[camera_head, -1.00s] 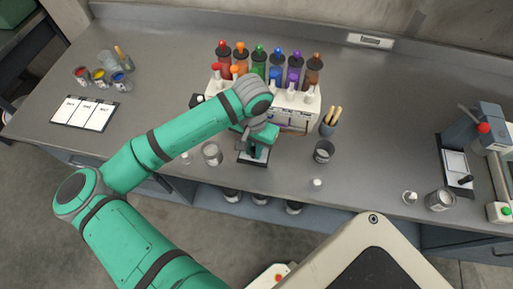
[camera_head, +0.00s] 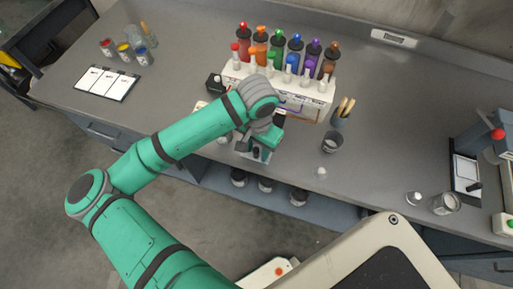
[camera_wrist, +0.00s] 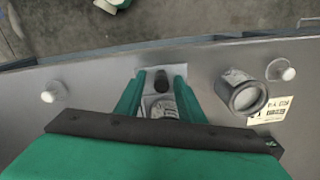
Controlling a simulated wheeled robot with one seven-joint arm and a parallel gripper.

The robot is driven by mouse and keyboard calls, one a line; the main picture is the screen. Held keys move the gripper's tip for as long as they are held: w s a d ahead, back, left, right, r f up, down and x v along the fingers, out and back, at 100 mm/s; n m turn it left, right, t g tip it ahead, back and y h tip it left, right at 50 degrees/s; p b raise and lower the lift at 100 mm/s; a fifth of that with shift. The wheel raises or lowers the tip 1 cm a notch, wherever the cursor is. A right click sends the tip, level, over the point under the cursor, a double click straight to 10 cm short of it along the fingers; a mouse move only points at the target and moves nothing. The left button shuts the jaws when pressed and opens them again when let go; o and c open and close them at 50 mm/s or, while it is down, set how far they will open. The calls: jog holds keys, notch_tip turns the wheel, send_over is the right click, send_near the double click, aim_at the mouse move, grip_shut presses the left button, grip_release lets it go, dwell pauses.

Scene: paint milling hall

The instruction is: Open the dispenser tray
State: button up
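The dispenser (camera_head: 310,103) is a long white box with several coloured paint bottles in its top, at the back middle of the bench in the head view. A small pale tray (camera_head: 245,152) with a dark knob (camera_head: 257,153) sits in front of it, partly hidden by my gripper (camera_head: 262,145). In the wrist view, the tray (camera_wrist: 179,72) and its black knob (camera_wrist: 160,82) lie between the two green fingers of my gripper (camera_wrist: 159,82). Gaps show on both sides of the knob. A round, glassy container (camera_wrist: 165,108) shows partly between the fingers. Contact lower down is hidden.
A grey cup (camera_head: 332,142) and a small white-topped item (camera_head: 321,173) stand right of the tray. A brush holder (camera_head: 339,118) stands behind the cup. A sample card (camera_head: 105,84) and small paint pots lie left. A press-like device (camera_head: 480,160) stands far right.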

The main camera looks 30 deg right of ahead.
notch_tip(320, 180, up, 11)
jog(key=shift+f, duration=0.1)
dwell(0.5)
dwell(0.5)
